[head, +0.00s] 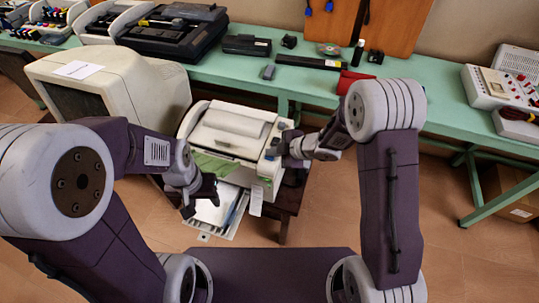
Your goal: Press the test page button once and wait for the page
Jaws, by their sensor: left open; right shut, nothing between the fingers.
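A cream printer (231,124) stands on a dark low stand in the middle of the head view. Its output tray (232,224) sticks out in front, with pale sheets on it. My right gripper (277,149) is shut and empty at the printer's right front edge, by the side where controls would sit. The test page button is too small or hidden behind the gripper to make out. I cannot tell whether the fingertips touch the printer. My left gripper (201,205) is open and empty, in front of the printer's left side, above the tray.
An old cream monitor (112,88) stands left of the printer. A green bench (318,84) runs behind with black devices, a red pouch (353,82) and, at right, an instrument panel (500,88). The floor at right is mostly clear.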

